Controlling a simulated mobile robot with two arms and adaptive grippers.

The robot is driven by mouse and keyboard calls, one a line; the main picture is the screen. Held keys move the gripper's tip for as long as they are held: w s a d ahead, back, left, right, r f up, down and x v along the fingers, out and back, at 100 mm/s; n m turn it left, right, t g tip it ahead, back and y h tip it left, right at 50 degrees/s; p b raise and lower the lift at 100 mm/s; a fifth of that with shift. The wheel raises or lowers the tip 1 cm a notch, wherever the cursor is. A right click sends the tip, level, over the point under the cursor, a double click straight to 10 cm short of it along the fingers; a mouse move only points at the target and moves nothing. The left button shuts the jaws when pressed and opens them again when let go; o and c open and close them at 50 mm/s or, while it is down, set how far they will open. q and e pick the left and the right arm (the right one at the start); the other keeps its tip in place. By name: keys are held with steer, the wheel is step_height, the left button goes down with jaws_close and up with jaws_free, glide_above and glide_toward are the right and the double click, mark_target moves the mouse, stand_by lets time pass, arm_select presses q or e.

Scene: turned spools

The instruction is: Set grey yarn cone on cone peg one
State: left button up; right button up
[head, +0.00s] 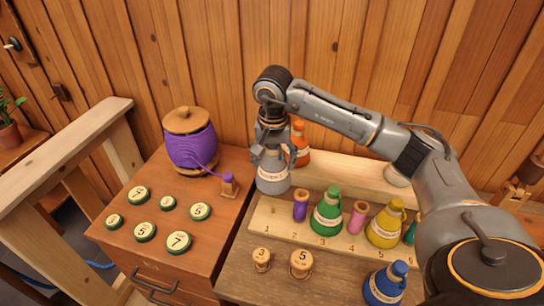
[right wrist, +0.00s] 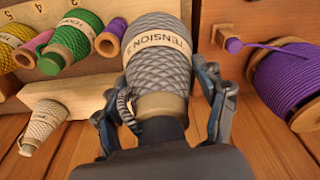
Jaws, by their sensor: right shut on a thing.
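My right gripper (head: 270,140) points down and is shut on the narrow top of the grey yarn cone (head: 272,172). The cone is upright, wide end down, over the left end of the numbered peg board (head: 258,218), behind the number 1. Cone peg one itself is hidden by the cone. I cannot tell whether the cone is around the peg or above it. In the right wrist view the fingers (right wrist: 165,105) flank the wooden collar of the grey cone (right wrist: 160,50). My left gripper is not in view.
A purple spool (head: 300,206) stands close right of the grey cone, then green (head: 327,215), pink (head: 357,218) and yellow (head: 384,229) ones. An orange cone (head: 302,150) is behind. A purple yarn jar (head: 190,147) is on the left cabinet. A blue cone (head: 385,284) is in front.

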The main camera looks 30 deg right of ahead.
mark_target(273, 173)
step_height(273, 173, down, 5)
steer(key=shift+r+b, duration=0.2)
steer(key=shift+b, duration=0.35)
steer(key=shift+f+b, duration=1.2)
steer(key=shift+f, duration=0.85)
steer(key=shift+f+b, duration=0.45)
steer(key=shift+f, duration=0.1)
steer(key=shift+f, duration=0.1)
steer(key=shift+f+b, duration=0.85)
steer(key=shift+f+b, duration=0.6)
steer(key=shift+b, duration=0.15)
steer(key=o, duration=1.3)
steer(key=shift+s, duration=0.1)
steer(key=shift+c, duration=0.2)
